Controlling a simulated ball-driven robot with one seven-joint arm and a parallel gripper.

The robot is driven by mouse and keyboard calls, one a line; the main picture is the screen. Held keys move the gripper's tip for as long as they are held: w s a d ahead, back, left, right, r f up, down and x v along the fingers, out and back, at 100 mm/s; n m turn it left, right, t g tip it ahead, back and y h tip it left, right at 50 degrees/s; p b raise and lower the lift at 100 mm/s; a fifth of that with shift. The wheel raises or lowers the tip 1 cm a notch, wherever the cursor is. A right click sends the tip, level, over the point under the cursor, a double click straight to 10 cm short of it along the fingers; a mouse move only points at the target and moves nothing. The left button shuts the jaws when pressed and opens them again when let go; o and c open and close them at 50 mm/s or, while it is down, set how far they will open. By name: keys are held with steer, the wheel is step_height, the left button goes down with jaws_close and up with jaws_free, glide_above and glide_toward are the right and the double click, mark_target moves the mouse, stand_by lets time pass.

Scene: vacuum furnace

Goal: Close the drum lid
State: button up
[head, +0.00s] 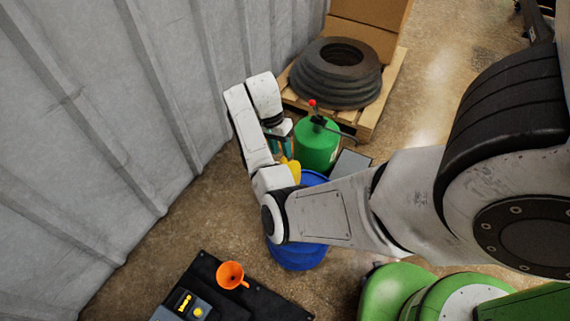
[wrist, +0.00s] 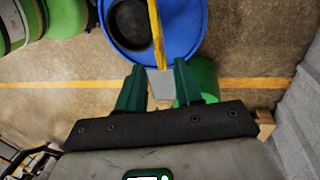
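The blue drum (head: 297,256) stands on the floor, partly hidden behind my arm in the head view. In the wrist view its blue top (wrist: 185,25) shows a dark round opening. The yellow lid (head: 293,171) shows only in part in the head view. In the wrist view the lid (wrist: 157,35) appears as a thin edge-on strip beside the opening, so it looks raised. My gripper (wrist: 159,66) has its two green fingers apart, with the strip's lower end near the gap; I cannot tell whether they touch. The gripper (head: 281,143) is partly hidden in the head view.
A green canister (head: 317,146) with a red knob stands just behind the drum. A pallet (head: 370,119) with stacked black rings (head: 336,75) is farther back. A grey ribbed wall (head: 120,110) runs along the left. An orange funnel (head: 230,274) sits on a black mat (head: 262,296) in front.

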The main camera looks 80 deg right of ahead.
mark_target(286, 164)
steer(key=b+x, duration=0.1)
steer(key=x, duration=0.6)
steer(key=shift+f, duration=0.2)
jaws_close()
stand_by(0.4)
